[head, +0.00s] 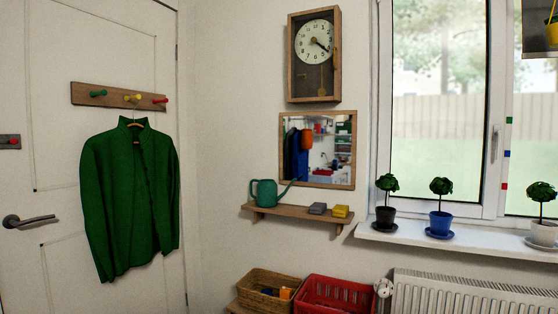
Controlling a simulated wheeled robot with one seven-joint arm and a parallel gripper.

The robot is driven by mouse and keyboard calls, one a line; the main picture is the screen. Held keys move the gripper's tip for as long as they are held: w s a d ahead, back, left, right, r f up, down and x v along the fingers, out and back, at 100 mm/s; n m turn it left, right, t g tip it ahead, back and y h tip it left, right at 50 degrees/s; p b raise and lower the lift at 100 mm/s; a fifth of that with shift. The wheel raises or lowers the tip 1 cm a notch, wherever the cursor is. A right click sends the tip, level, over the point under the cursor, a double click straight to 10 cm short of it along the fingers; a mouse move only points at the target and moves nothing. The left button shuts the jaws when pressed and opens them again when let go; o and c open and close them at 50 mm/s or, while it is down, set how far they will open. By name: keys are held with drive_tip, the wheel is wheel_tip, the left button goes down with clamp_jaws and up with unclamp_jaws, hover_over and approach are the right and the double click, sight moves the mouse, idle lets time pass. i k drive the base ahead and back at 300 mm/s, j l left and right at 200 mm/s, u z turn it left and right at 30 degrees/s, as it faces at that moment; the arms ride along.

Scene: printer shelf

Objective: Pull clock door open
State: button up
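The wall clock (314,57) hangs on the wall in the upper middle of the head view, above a framed mirror. It has a wooden case, a round white dial (314,42) and a pendulum in the lower part. The clock door (301,85) appears closed flush with the case. A small wooden handle (336,62) shows on the door's right side. My gripper is not in view.
Below the clock are the mirror (340,150) and a small shelf (290,218) with a teal watering can (266,193) and two small boxes. A window with potted plants is right. A green jacket (130,200) hangs left. Baskets stand below.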

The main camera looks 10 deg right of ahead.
sight(335, 8)
drive_tip(key=i+u, duration=0.1)
drive_tip(key=i, duration=0.55)
drive_tip(key=i+l+u, duration=0.1)
drive_tip(key=i, duration=0.6)
drive_tip(key=i+l+u, duration=0.1)
drive_tip(key=i, duration=0.55)
drive_tip(key=l, duration=0.1)
